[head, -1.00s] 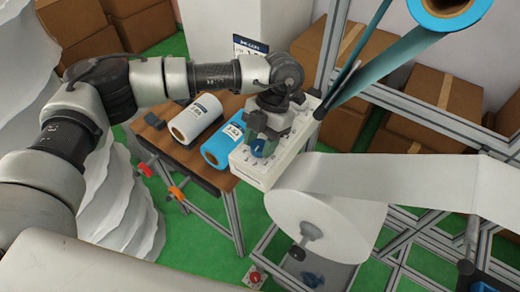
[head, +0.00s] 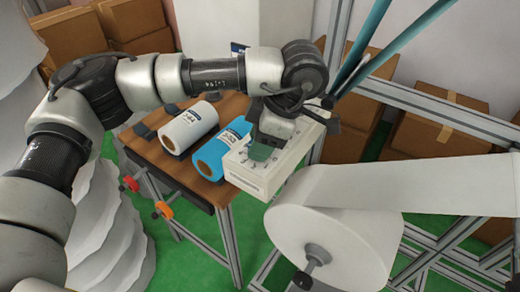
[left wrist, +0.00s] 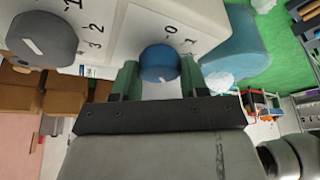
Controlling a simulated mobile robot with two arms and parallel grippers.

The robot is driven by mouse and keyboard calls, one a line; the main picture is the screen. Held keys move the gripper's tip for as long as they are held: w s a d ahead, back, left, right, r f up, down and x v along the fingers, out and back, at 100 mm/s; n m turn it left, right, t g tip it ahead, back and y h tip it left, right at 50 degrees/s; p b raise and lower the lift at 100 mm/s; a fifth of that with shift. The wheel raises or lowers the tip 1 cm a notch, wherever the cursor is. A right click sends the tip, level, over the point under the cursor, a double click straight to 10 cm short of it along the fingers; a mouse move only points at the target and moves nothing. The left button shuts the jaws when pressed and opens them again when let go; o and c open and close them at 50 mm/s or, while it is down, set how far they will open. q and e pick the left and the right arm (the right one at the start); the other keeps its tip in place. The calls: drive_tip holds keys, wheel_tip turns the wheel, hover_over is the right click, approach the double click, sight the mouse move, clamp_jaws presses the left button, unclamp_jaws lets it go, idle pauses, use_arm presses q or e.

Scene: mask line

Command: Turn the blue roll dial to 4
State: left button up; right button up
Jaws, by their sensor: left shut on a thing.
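The blue roll dial (left wrist: 159,62) is on the white face of a control box (head: 240,180). It sits between the green fingers of my left gripper (head: 263,152), which is shut on it. In the left wrist view, numbers 0 and 1 are readable at the dial's upper right; other marks are cut off or hidden. A pale pointer mark shows on the dial, but its exact setting cannot be told. In the head view the gripper hides the dial. My right gripper is not in view.
A grey dial (left wrist: 40,40) is beside the blue one. A blue roll (head: 212,160) and a white roll (head: 188,127) lie on the wooden table (head: 190,180) left of the box. A large white roll (head: 335,235) is close at the right. Metal frame bars stand behind.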

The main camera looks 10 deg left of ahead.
use_arm(q)
drive_tip(key=shift+m+t+b, duration=0.4)
drive_tip(key=shift+m+b, duration=0.3)
drive_tip(key=shift+m, duration=0.4)
drive_tip(key=o, duration=0.9)
drive_tip(key=v, duration=1)
drive_tip(key=shift+d+r, duration=0.2)
drive_tip(key=shift+r, duration=0.15)
drive_tip(key=shift+s, duration=0.1)
